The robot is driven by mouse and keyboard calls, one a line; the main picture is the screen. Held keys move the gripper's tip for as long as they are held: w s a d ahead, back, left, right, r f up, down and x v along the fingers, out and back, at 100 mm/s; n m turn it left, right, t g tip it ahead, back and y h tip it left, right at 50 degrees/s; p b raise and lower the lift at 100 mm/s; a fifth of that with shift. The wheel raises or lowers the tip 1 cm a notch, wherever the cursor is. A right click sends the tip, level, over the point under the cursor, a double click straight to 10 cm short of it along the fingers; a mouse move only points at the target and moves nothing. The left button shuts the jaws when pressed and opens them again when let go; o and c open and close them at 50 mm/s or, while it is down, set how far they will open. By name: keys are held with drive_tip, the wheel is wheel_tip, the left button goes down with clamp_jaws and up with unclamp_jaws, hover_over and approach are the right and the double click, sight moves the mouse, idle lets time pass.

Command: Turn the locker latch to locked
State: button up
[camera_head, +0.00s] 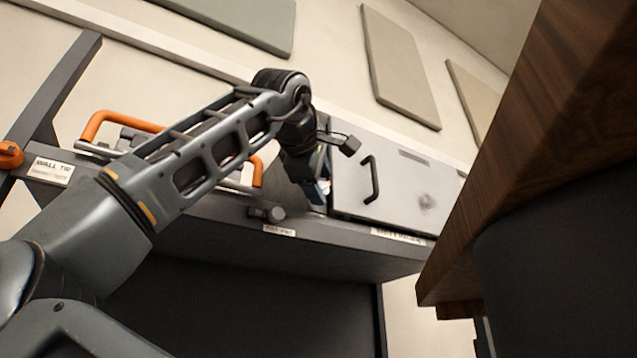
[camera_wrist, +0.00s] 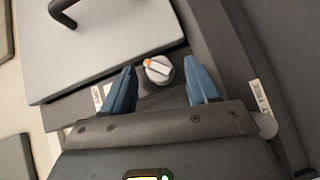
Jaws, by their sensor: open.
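The locker (camera_head: 410,190) is a light grey box with a black bar handle; its panel (camera_wrist: 125,40) also shows in the wrist view. A round pale knob with an orange mark (camera_wrist: 158,70), which looks like the latch, sits beside that panel. My gripper (camera_wrist: 160,66) is open, with one blue finger on each side of the knob and a visible gap to both. The orange mark points to the upper left in the wrist view. In the head view my gripper (camera_head: 318,192) is at the locker's left end, and my arm hides the knob.
A dark beam (camera_head: 330,230) runs under the locker, with small labels and a grey cylindrical fitting (camera_head: 267,213) on its front. An orange handle (camera_head: 120,123) stands to the left behind my arm. A brown wooden slab (camera_head: 530,140) blocks the right side.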

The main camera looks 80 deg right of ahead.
drive_tip(key=shift+c, duration=0.2)
drive_tip(key=c, duration=1)
drive_tip(key=shift+o, duration=0.2)
drive_tip(key=shift+r+p, duration=0.3)
drive_tip(key=shift+p, duration=0.35)
drive_tip(key=shift+r+m+y+p, duration=0.25)
drive_tip(key=shift+m+y+p, duration=0.45)
drive_tip(key=shift+p, duration=0.5)
drive_tip(key=shift+s+m+t+y+p, duration=0.1)
drive_tip(key=shift+m+t+y+p, duration=0.4)
drive_tip(key=shift+p, duration=0.3)
drive_tip(key=shift+d+f+y, duration=0.1)
drive_tip(key=shift+f+y, duration=0.1)
drive_tip(key=shift+y, duration=0.2)
drive_tip(key=o, duration=1)
